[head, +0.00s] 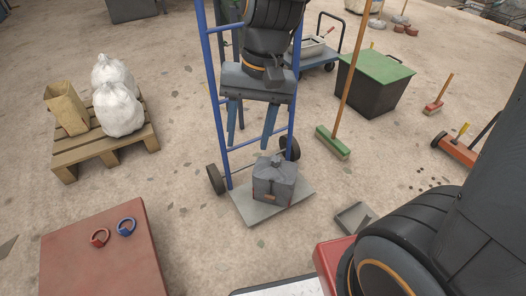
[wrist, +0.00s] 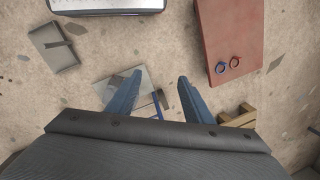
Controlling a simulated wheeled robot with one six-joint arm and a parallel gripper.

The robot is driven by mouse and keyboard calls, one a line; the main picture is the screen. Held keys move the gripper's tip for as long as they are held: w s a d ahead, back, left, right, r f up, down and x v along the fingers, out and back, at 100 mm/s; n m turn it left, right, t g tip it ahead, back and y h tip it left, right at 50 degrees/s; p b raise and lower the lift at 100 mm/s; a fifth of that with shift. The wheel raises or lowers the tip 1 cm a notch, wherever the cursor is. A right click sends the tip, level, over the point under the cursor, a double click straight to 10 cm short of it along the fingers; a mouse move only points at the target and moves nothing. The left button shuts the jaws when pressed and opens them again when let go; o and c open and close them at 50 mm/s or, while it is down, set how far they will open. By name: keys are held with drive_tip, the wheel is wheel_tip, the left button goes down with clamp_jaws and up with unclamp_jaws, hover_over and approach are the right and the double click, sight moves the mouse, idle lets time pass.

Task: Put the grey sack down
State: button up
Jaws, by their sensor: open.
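The grey sack (head: 273,183) stands upright on the grey toe plate (head: 244,207) of a blue hand truck (head: 219,113). It has a tied top and a boxy body. My gripper (head: 248,146) is open and empty, its two blue fingers pointing down above the sack and apart from it. In the wrist view my gripper (wrist: 160,77) also shows open, with nothing between the fingertips but floor. Part of the toe plate (wrist: 112,84) shows beside the left finger there. I cannot make out the sack clearly in that view.
A red-brown platform (head: 100,255) with red and blue rings stands front left. A pallet (head: 133,140) with white sacks and a paper bag is at left. A green broom (head: 333,143) and a black bin (head: 374,85) stand at right. Open floor lies left of the hand truck.

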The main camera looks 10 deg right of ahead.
drive_tip(key=s+d+r+n+h, duration=0.1)
drive_tip(key=s+r+n, duration=0.1)
drive_tip(key=s+n, duration=0.4)
drive_tip(key=s, duration=0.2)
drive_tip(key=shift+s+d+r+h, duration=0.15)
drive_tip(key=shift+s+r+h, duration=0.15)
drive_tip(key=shift+s+r, duration=0.1)
idle(0.5)
drive_tip(key=d+r+m+p, duration=0.4)
drive_tip(key=d+r+p, duration=0.8)
drive_tip(key=p, duration=1)
wheel_tip(320, 180, up, 3)
drive_tip(key=shift+s+f+h, duration=0.15)
drive_tip(key=shift+s+h, duration=0.05)
drive_tip(key=shift+h, duration=0.1)
